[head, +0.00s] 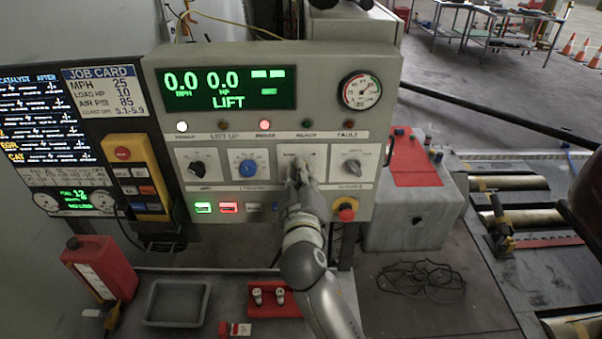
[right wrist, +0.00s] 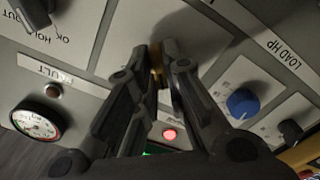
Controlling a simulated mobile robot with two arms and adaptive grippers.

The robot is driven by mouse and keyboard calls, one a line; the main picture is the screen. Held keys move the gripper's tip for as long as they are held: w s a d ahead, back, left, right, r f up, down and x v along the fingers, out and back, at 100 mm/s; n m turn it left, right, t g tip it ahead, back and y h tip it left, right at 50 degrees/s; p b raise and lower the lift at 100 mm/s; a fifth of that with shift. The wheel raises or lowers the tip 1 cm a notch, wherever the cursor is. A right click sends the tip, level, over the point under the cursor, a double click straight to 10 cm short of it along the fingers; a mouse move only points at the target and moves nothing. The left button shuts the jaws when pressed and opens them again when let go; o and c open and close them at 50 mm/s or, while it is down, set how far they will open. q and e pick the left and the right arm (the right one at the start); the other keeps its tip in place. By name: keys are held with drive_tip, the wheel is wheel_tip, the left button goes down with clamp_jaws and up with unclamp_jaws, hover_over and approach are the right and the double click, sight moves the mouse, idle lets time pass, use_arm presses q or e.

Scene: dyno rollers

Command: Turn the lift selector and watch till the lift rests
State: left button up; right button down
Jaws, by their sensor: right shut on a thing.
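The grey control panel (head: 385,62) carries a row of knobs. My right gripper (head: 296,170) is at the third knob plate from the left and covers most of its label. In the right wrist view my right gripper (right wrist: 160,75) is shut on the lift selector (right wrist: 157,62), of which only a brassy sliver shows between the fingertips. The selector's pointing direction is hidden. The green display (head: 229,89) reads 0.0 MPH, 0.0 HP and LIFT. A red lamp (head: 264,125) and a white lamp (head: 182,126) are lit; the ready lamp (head: 307,124) looks dark. My left gripper is not in view.
A blue knob (head: 248,168) is left of the gripper and a grey knob (head: 352,167) right of it. A red stop button (head: 346,214) sits below right. A gauge (head: 360,91) is at upper right. The rollers (head: 515,217) lie at far right.

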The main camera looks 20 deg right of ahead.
drive_tip(key=shift+r, duration=0.1)
drive_tip(key=c, duration=1.5)
unclamp_jaws()
drive_tip(key=shift+v, duration=3.75)
